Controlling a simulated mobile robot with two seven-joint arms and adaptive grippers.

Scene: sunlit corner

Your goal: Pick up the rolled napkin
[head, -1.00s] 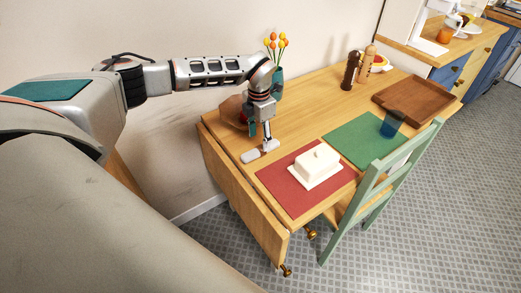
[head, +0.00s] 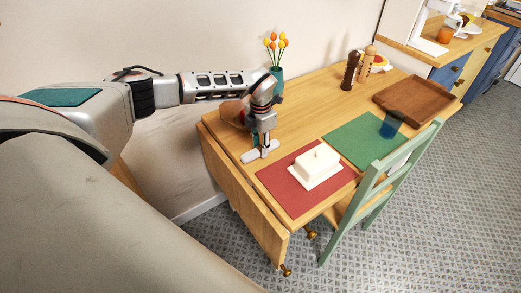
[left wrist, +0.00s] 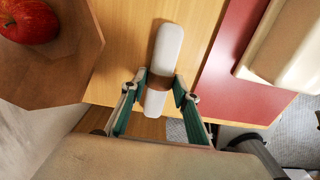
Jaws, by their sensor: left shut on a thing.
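The rolled napkin (head: 252,156) is a white roll with a brown band around its middle, at the near left part of the wooden table. In the left wrist view the napkin (left wrist: 168,45) lies lengthwise between the fingers. My left gripper (head: 263,147) points down over it. In the left wrist view the left gripper (left wrist: 160,82) is shut on the roll at its brown band, one finger on each side. I cannot tell whether the roll touches the table. My right gripper is not in view.
A wooden bowl (left wrist: 60,75) with a red apple (left wrist: 28,20) stands close beside the napkin. A white butter dish (head: 316,167) on a red mat (head: 283,192) is to its right. A teal vase (head: 277,73) with flowers stands behind. A green chair (head: 395,172) is at the front.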

